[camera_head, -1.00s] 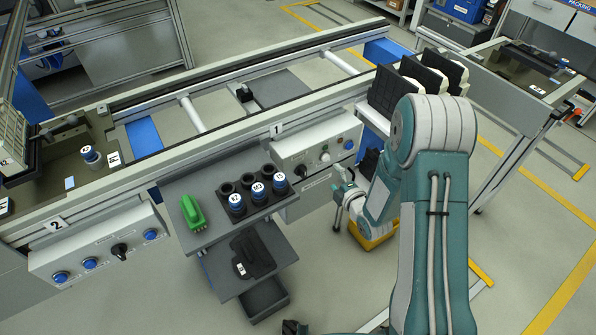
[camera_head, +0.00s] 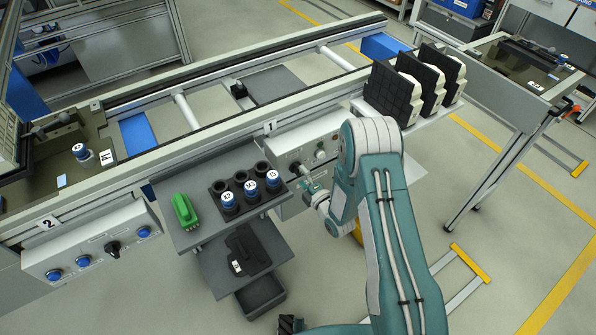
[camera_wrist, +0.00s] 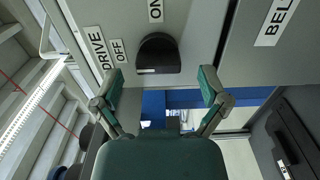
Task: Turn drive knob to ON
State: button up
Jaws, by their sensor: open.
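The black drive knob (camera_wrist: 158,54) is on a grey panel in the wrist view. A DRIVE label and an OFF label (camera_wrist: 119,50) are left of it, and an ON label (camera_wrist: 155,10) is above it. A small white mark shows on the knob's lower edge. My gripper (camera_wrist: 161,76) is open, its two fingertips apart on either side below the knob; I cannot tell if they touch it. In the head view my gripper (camera_head: 307,184) is close in front of the panel marked 1 (camera_head: 283,148), beside the knob (camera_head: 295,167).
A grey shelf (camera_head: 185,170) left of the panel holds a green item (camera_head: 184,211) and a black rack (camera_head: 216,187) with blue-banded cylinders. A second panel, marked 2 (camera_head: 92,256), is at left. Black and white parts (camera_head: 390,92) stand on a ledge at right.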

jog(key=shift+x, duration=1.15)
jog(key=shift+c, duration=0.3)
jog(key=c, duration=1.1)
